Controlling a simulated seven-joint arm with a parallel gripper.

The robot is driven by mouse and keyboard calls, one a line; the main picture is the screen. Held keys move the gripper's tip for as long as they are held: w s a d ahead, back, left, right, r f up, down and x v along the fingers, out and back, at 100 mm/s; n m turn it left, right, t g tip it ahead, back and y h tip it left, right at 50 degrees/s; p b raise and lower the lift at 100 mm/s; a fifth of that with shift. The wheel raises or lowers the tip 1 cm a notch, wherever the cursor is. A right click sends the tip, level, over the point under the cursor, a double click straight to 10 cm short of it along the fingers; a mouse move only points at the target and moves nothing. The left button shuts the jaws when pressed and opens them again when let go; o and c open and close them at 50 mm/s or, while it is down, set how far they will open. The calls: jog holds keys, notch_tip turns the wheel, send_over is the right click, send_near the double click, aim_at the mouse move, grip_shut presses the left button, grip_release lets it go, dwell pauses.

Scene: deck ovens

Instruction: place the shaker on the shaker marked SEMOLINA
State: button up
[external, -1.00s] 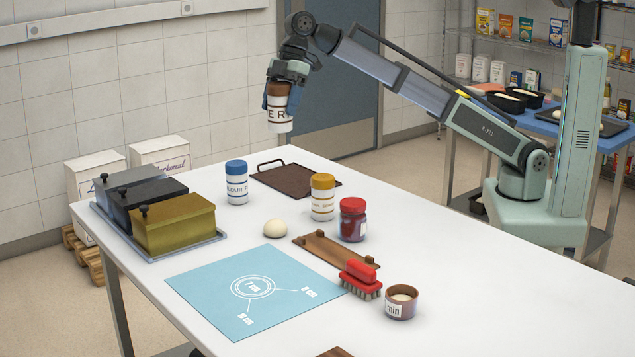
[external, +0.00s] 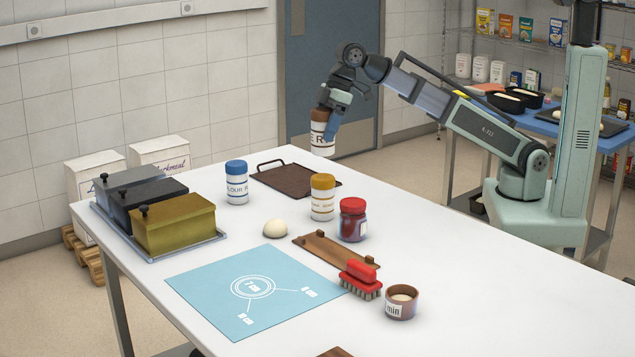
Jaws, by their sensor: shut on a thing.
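My gripper (external: 330,106) is shut on a white shaker with a brown top (external: 322,143). It holds the shaker in the air, above and a little behind the yellow-topped shaker, slightly tilted. Only part of its dark lettering shows, and my fingers hide part of its top. A white shaker with a yellow top (external: 322,205) stands upright on the table. A white shaker with a blue top (external: 236,188) stands upright further left. Their labels are too small to read surely, so I cannot tell which says SEMOLINA.
A red-lidded jar (external: 352,222) stands close right of the yellow-topped shaker. Nearby are a dark tray (external: 283,181), a dough ball (external: 275,228), a wooden board (external: 325,249), a red brush (external: 361,282) and a small bowl (external: 401,307). Lidded bins (external: 172,225) stand left. The table's right side is clear.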

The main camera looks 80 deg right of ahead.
aim_at(323, 150)
jog(key=shift+f, duration=3.15)
jog(key=shift+f, duration=0.15)
jog(key=o, duration=1.2)
jog(key=v, duration=1.2)
jog(key=shift+d, duration=0.15)
